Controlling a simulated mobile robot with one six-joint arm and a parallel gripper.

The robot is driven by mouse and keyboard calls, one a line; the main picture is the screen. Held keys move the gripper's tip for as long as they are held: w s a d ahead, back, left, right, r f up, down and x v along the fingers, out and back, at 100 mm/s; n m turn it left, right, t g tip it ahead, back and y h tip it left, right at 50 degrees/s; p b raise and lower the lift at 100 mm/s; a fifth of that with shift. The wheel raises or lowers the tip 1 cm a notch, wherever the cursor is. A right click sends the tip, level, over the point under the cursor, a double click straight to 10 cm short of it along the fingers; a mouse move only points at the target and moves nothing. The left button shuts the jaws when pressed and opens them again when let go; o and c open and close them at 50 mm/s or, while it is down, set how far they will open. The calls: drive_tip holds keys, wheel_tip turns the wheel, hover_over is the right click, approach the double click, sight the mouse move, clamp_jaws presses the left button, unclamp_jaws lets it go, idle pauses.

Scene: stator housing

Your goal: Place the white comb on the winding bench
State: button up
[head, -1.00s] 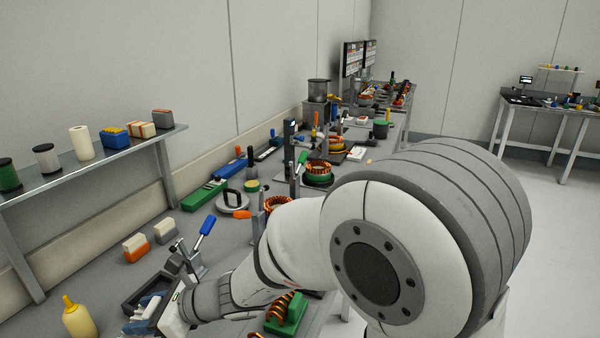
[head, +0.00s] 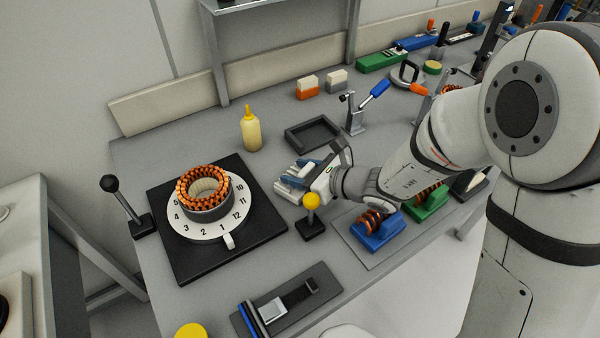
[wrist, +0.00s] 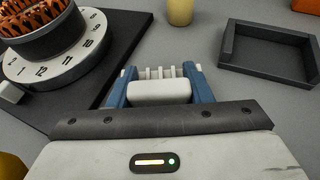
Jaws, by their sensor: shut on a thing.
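The white comb (wrist: 160,90) is a small white block with several upright teeth. My gripper (wrist: 162,84) is shut on it, with a blue finger on each side in the wrist view. In the head view my gripper (head: 292,179) is over the grey winding bench (head: 262,185), between the round dial and the black tray. The comb is small and partly hidden by the fingers there. I cannot tell from these frames whether the comb touches the bench top.
A copper-wound stator (head: 205,186) sits on a numbered white dial (head: 200,232) on a black plate. A yellow bottle (head: 250,130), an empty black tray (head: 313,132) and a yellow-knobbed post (head: 312,204) stand near my gripper. Blue and green coil holders are at the right.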

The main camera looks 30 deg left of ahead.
drive_tip(key=shift+f, duration=0.25)
drive_tip(key=shift+f, duration=0.1)
drive_tip(key=o, duration=1.1)
drive_tip(key=shift+c, duration=0.2)
drive_tip(key=shift+r, duration=0.2)
drive_tip(key=shift+d+r, duration=0.15)
drive_tip(key=shift+d, duration=0.1)
drive_tip(key=v, duration=1.1)
drive_tip(key=shift+d, duration=0.3)
